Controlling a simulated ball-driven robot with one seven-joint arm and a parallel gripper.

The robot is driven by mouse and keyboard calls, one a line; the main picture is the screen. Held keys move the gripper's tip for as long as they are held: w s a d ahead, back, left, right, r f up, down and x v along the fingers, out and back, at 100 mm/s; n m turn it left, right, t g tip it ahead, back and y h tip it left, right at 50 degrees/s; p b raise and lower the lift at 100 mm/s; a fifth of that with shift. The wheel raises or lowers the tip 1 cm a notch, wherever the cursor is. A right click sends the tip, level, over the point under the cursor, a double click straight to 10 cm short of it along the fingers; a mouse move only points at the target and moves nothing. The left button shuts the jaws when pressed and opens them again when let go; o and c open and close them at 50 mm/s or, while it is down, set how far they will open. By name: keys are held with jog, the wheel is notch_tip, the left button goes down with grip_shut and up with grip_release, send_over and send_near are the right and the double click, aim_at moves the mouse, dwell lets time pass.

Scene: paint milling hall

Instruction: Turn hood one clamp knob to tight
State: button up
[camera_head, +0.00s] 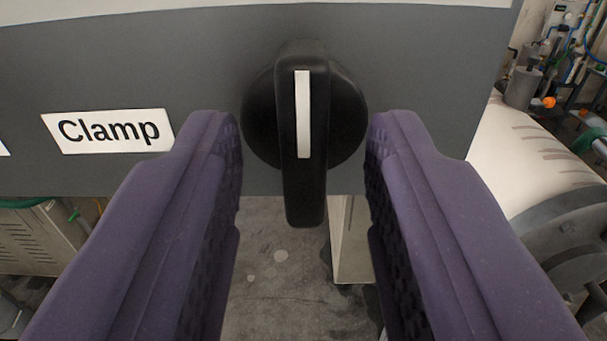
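A black clamp knob (343,110) is mounted on a grey panel (190,60), a little right of the picture's middle. Its raised grip bar stands close to upright in the picture and carries a white pointer stripe (303,115). A white label (108,130) reading "Clamp" is on the panel to its left. My gripper (305,150) has two purple ribbed fingers, one on each side of the knob. The fingers are open, with visible space between them and the grip bar. The fingertips are close to the knob's round base; I cannot tell whether they touch it. No tight or loose marks show.
The panel's lower edge runs behind the fingers, with grey concrete floor below. A pale post (352,245) stands under the panel. A white drum-like machine (535,150) and pipework are at the right. A beige vented cabinet (35,240) is at lower left.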

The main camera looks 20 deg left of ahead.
jog(key=v, duration=0.8)
jog(key=shift+w, duration=0.1)
jog(key=s+d+r+m+g+h+b, duration=0.1)
jog(key=s+d+h+b, duration=0.1)
jog(key=d+b, duration=0.3)
jog(key=s+d+r+m+g+h+b, duration=0.1)
jog(key=s+d+r+m+h+b, duration=0.1)
jog(key=s+d+b, duration=0.3)
jog(key=d+h, duration=0.1)
jog(key=d, duration=0.3)
jog(key=shift+d+r, duration=0.25)
jog(key=shift+d, duration=0.15)
jog(key=shift+s+a, duration=0.1)
jog(key=shift+s, duration=0.05)
